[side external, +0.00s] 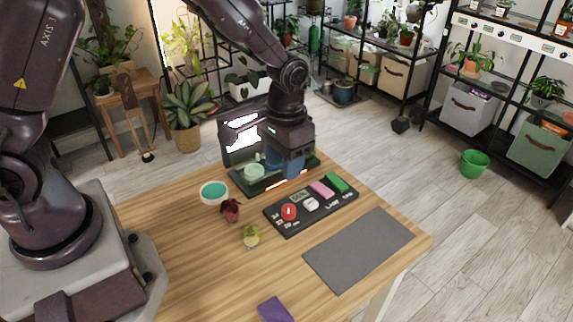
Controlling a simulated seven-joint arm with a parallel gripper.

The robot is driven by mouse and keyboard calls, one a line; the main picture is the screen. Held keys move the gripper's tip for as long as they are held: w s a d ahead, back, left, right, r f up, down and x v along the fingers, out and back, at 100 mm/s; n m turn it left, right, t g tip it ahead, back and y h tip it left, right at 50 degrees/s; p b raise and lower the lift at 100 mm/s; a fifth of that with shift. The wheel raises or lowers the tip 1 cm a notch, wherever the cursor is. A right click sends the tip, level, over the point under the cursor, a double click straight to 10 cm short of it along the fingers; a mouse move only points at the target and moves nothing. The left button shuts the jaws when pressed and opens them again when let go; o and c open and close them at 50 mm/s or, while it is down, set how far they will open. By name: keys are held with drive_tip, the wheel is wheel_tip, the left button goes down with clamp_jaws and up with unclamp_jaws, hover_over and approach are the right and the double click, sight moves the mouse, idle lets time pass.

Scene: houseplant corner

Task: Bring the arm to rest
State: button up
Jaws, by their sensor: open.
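My arm reaches in from the left and bends down over the far side of the wooden table (180,262). My gripper (285,172) points down, open, low over a dark green tray (250,188). A pale green round thing (254,171) stands on the tray just left of my gripper. My gripper hides part of the tray. I cannot tell whether the fingers touch anything there.
A white bowl with teal contents (213,193), a dark red plant (230,210) and a yellow-green plant (251,236) stand nearby. A black panel (290,222) holds several coloured pieces. A grey mat (358,250) is bare. A purple block (274,310) lies in front.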

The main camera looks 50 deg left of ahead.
drive_tip(key=s+a+r+t, duration=0.2)
drive_tip(key=s+r+t, duration=0.1)
drive_tip(key=s+r, duration=0.5)
drive_tip(key=s+a+r+t, duration=0.3)
drive_tip(key=s+r, duration=0.6)
drive_tip(key=r, duration=0.3)
drive_tip(key=shift+s+r+m, duration=0.15)
drive_tip(key=shift+s+m, duration=0.1)
drive_tip(key=shift+m, duration=0.05)
